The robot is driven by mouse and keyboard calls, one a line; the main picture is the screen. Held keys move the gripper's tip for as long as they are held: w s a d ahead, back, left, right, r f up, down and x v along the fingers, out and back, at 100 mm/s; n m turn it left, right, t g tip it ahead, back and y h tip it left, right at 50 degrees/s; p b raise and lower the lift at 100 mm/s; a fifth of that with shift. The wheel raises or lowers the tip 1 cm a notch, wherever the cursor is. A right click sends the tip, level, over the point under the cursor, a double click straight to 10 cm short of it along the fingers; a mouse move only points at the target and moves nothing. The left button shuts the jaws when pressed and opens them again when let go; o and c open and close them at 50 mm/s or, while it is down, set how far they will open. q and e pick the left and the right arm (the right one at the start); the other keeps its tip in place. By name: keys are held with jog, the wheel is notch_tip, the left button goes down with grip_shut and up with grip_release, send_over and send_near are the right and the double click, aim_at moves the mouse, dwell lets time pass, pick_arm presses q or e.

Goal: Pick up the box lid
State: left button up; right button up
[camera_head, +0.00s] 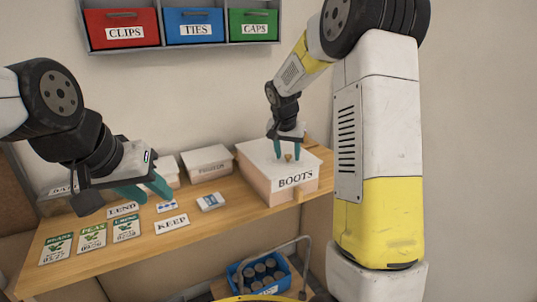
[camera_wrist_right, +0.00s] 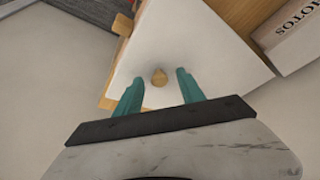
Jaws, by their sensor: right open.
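The box lid (camera_head: 256,156) is white and lies on top of the box labelled BOOTS (camera_head: 273,188) at the right end of the wooden shelf. A small wooden knob (camera_head: 289,157) stands on the lid. My right gripper (camera_head: 289,157) is open above the lid, its teal fingers on either side of the knob. In the right wrist view the knob (camera_wrist_right: 159,77) shows between the spread fingertips, with the white lid (camera_wrist_right: 190,40) behind it. My left gripper (camera_head: 146,189) is over the left part of the shelf, its teal fingers apart with nothing seen between them.
Seed packets (camera_head: 92,236) and the LEND (camera_head: 122,210) and KEEP (camera_head: 171,224) cards lie on the shelf (camera_head: 215,235). A white box (camera_head: 207,163) stands left of the BOOTS box. A blue crate (camera_head: 259,273) with dark jars is below. Red, blue and green bins hang above.

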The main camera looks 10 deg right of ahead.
grip_shut()
jog(key=shift+r, duration=0.15)
